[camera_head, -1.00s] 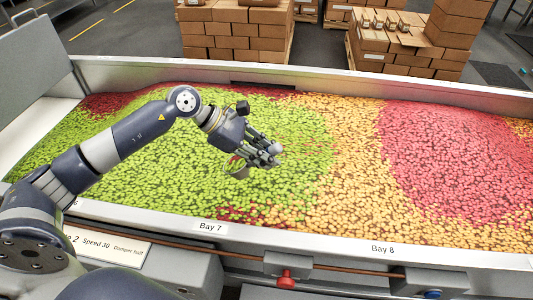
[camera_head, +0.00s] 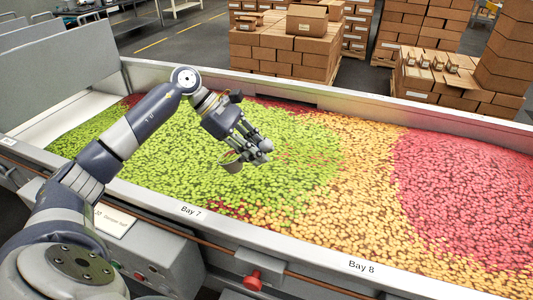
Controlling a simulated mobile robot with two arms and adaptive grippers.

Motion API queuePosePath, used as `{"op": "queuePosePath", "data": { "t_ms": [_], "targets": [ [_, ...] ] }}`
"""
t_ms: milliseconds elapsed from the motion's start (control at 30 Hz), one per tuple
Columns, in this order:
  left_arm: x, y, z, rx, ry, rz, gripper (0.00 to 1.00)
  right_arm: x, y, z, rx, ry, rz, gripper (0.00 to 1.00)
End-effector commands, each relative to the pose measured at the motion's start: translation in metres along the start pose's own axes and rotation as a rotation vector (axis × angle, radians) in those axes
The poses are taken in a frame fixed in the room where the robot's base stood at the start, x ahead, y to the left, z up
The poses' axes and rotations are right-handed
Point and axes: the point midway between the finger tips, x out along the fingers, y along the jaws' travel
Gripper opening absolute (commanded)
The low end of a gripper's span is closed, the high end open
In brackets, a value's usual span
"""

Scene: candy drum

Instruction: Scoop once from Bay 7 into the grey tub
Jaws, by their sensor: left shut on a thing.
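My left gripper (camera_head: 250,148) hangs over the green candy of Bay 7 and is shut on a small scoop (camera_head: 232,167). The scoop shows just left of and below the fingers, partly hidden by them. I cannot tell what is in it, or whether it touches the candy. The Bay 7 label (camera_head: 191,210) is on the front rim below a bed of mostly green candy (camera_head: 155,160). I see no grey tub that I can make out. My right gripper is not in view.
Orange candy (camera_head: 365,170) and red candy (camera_head: 450,170) lie to the right, by the Bay 8 label (camera_head: 362,266). The long trough has a raised metal rim (camera_head: 430,117). A red knob (camera_head: 253,280) sticks out in front. Stacked cartons (camera_head: 285,50) stand behind.

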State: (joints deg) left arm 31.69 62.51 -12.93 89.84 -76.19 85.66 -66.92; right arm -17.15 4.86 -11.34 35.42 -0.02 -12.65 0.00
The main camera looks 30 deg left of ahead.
Motion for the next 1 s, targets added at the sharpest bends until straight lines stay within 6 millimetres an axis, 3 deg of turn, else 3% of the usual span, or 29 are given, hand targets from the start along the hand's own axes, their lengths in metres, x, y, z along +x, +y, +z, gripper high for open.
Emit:
{"op": "queuePosePath", "data": {
  "t_ms": [33,167,400,667,1000],
  "targets": [
    [-0.004,0.001,0.008,0.007,0.018,-0.001,0.00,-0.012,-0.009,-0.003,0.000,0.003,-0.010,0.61],
    [-0.001,0.000,0.016,0.021,0.084,0.000,0.00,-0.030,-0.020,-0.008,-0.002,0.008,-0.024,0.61],
    [0.006,-0.001,0.024,0.043,0.196,0.001,0.00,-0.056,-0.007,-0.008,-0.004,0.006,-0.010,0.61],
    [0.011,-0.003,0.025,0.052,0.253,0.003,0.00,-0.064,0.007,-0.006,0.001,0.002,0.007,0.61],
    [0.012,-0.002,0.024,0.053,0.255,0.004,0.00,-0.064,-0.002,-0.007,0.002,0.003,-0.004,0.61]
  ]
}}
